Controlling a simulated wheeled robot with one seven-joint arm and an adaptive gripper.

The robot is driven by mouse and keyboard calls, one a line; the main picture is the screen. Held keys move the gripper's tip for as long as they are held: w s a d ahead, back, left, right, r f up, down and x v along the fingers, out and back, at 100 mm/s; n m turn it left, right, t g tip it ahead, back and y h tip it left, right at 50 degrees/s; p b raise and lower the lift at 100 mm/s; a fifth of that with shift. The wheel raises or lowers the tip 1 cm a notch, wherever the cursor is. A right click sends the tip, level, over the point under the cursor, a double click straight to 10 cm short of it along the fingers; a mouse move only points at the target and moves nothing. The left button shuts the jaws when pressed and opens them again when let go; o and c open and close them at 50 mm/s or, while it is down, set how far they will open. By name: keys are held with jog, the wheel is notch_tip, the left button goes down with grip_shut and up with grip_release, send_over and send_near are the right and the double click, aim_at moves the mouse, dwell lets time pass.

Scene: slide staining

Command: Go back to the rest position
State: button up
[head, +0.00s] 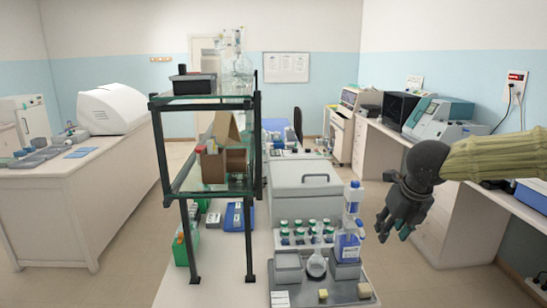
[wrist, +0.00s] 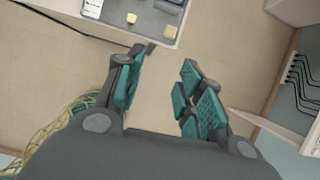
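My gripper (head: 393,228) hangs at the right side of the head view, over the floor gap between the central bench and the right counter. In the wrist view my gripper (wrist: 164,88) shows two teal-padded fingers spread apart. Nothing is between them, only the tiled floor beyond. It touches nothing that I can see. My arm reaches in from the right edge of the head view in a pale yellow-green sleeve.
A grey staining tray (head: 345,292) with a flask (head: 316,265) and bottles stands left of my gripper; its corner (wrist: 150,37) shows in the wrist view. A black-framed shelf (head: 250,190) stands further left. The right counter (head: 455,215) runs behind my arm. Floor between is clear.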

notch_tip(320, 180, down, 22)
jog(key=n+h+b, duration=0.2)
jog(key=n+h, duration=0.1)
jog(key=n, duration=0.5)
jog(key=s+f+n+b, duration=0.1)
jog(key=s+f+n, duration=0.2)
jog(key=f, duration=0.3)
jog(key=s+a+f+n+b, duration=0.1)
jog(key=s+f+n, duration=0.1)
jog(key=f+n, duration=0.3)
jog(key=s+f+n+b, duration=0.1)
jog(key=s+f+n, duration=0.15)
jog(key=f, duration=0.45)
jog(key=s+a+f+n+g+y+b, duration=0.1)
jog(key=s+f+n, duration=0.4)
jog(key=s, duration=0.4)
jog(key=s+a+f+n+g+y+b, duration=0.1)
jog(key=s+a+f+n+g, duration=0.1)
jog(key=s+f+n, duration=0.3)
jog(key=s+a+f+n+g+y+b, duration=0.1)
jog(key=s+a+f+n, duration=0.1)
jog(key=s+f+n, duration=0.4)
jog(key=s+f, duration=0.4)
jog(key=s, duration=0.4)
jog(key=shift+s+a+g, duration=0.2)
jog(key=shift+s+g, duration=0.1)
jog(key=shift+s, duration=0.1)
jog(key=shift+w+r, duration=0.1)
jog(key=shift+c, duration=0.3)
